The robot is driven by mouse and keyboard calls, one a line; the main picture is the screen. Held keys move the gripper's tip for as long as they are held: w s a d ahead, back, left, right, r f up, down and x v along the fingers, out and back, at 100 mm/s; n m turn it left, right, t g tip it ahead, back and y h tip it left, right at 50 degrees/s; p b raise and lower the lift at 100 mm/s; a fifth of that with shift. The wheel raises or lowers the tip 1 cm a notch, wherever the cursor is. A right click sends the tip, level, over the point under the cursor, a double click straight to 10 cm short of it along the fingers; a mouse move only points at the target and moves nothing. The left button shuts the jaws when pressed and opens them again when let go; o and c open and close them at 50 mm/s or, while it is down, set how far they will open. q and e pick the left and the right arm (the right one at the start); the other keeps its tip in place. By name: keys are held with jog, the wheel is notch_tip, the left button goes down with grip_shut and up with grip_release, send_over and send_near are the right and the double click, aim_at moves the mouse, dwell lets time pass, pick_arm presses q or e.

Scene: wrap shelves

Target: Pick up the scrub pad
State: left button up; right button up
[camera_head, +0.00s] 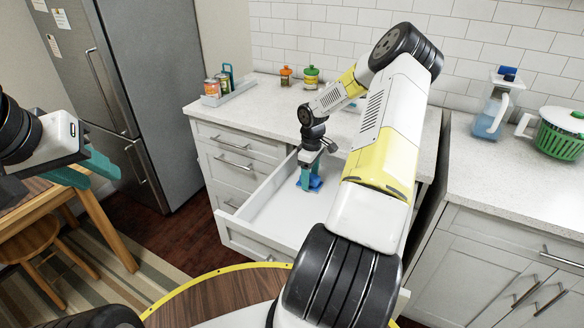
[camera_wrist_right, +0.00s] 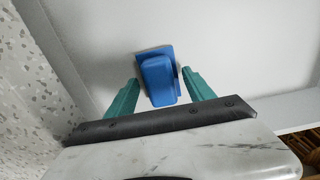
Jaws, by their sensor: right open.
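The blue scrub pad (camera_wrist_right: 159,80) lies on the white floor of the open drawer (camera_head: 268,206). It shows in the head view (camera_head: 315,183) partly hidden behind my right gripper. My right gripper (camera_head: 309,182) reaches down into the drawer over the pad. In the right wrist view its two teal fingers (camera_wrist_right: 160,95) are open, one on each side of the pad's near part, with small gaps visible. My left gripper (camera_head: 95,172) is at the far left of the head view, away from the drawer, with teal fingers; its opening is not clear.
The counter (camera_head: 262,107) above the drawer holds a tray (camera_head: 229,93) with cans and several jars. A blender (camera_head: 492,105) and green colander (camera_head: 562,133) stand on the right counter. A fridge (camera_head: 131,90), wooden table and stool (camera_head: 42,254) are at left. The drawer's walls surround my right gripper.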

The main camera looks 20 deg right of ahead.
grip_shut()
jog(key=shift+r, duration=0.1)
jog(key=shift+r, duration=0.55)
notch_tip(320, 180, up, 2)
jog(key=shift+r, duration=0.1)
jog(key=s, duration=0.5)
jog(key=s+d+r, duration=0.1)
jog(key=s, duration=0.4)
jog(key=s+d, duration=0.1)
jog(key=s, duration=0.5)
jog(key=shift+r, duration=0.25)
